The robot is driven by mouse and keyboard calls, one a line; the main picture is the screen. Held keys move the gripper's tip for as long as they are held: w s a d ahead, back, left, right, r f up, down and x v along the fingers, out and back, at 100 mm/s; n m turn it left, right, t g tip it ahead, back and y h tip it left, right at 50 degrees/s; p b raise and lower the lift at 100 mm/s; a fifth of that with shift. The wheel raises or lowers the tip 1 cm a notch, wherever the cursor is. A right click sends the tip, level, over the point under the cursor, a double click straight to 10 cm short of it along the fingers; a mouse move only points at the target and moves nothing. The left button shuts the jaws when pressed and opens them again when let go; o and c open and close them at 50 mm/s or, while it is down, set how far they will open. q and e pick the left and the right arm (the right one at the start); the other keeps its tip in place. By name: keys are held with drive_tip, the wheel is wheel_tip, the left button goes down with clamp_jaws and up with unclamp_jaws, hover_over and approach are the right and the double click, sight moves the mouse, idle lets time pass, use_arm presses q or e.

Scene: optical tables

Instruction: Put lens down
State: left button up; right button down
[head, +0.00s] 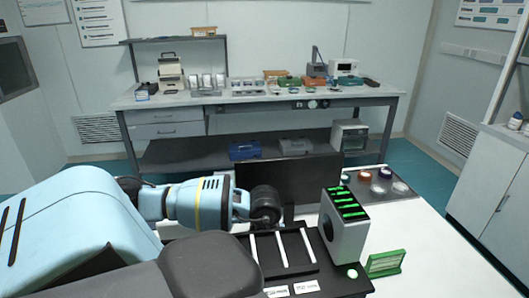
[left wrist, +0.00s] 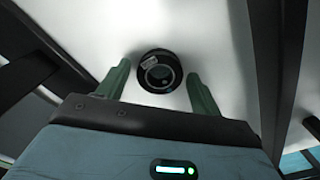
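The lens (left wrist: 159,72) is a round piece in a thick black ring with a small pale label, seen in the left wrist view against a white surface. My left gripper (left wrist: 157,75) has its two green fingers spread on either side of the lens. A narrow gap shows between each fingertip and the ring, so the gripper is open and not holding it. I cannot make out the lens in the head view, where my left arm reaches in from the left and its fingers cannot be made out. My right gripper is in neither view.
A grey box with green-lit slots (head: 347,227) stands on the near white table (head: 430,262), beside a black rack with pale bars (head: 283,252). A green-framed panel (head: 386,262) is at its right. Small jars (head: 382,181) sit behind on a dark mat. The table's right side is clear.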

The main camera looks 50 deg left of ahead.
use_arm(q)
drive_tip(key=c, duration=0.9)
drive_tip(key=shift+r, duration=0.15)
wheel_tip(320, 180, up, 18)
drive_tip(key=shift+f+b, duration=0.1)
drive_tip(key=shift+b, duration=0.3)
